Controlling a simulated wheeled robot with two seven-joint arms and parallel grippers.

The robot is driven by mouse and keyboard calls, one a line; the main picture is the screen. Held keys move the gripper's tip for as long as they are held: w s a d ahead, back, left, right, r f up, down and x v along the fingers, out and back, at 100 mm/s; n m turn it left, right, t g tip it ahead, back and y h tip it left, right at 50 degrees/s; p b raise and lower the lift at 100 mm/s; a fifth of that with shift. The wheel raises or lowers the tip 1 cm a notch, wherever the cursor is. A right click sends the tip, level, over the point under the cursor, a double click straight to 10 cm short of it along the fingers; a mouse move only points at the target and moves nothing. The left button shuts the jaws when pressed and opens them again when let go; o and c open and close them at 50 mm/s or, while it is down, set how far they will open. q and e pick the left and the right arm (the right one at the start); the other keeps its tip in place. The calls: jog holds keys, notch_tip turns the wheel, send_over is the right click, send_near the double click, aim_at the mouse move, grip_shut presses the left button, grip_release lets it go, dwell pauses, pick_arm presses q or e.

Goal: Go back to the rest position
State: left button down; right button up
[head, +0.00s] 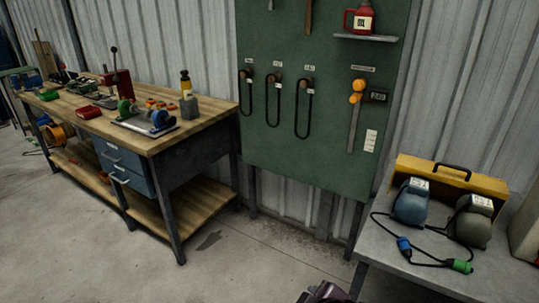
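The task names no object. Neither gripper's fingers show in the head view. A small dark, purplish part shows at the bottom edge, right of centre; it looks like a piece of my own arm, but I cannot tell which piece. Nothing is seen held.
A wooden workbench (192,133) with tools and blue drawers (125,158) stands left. A green board (270,145) with hanging black loops (303,115) is against the wall. A grey table (392,262) at right bears blue (410,204) and dark (472,228) machines and a yellow case (440,172). The floor between is clear.

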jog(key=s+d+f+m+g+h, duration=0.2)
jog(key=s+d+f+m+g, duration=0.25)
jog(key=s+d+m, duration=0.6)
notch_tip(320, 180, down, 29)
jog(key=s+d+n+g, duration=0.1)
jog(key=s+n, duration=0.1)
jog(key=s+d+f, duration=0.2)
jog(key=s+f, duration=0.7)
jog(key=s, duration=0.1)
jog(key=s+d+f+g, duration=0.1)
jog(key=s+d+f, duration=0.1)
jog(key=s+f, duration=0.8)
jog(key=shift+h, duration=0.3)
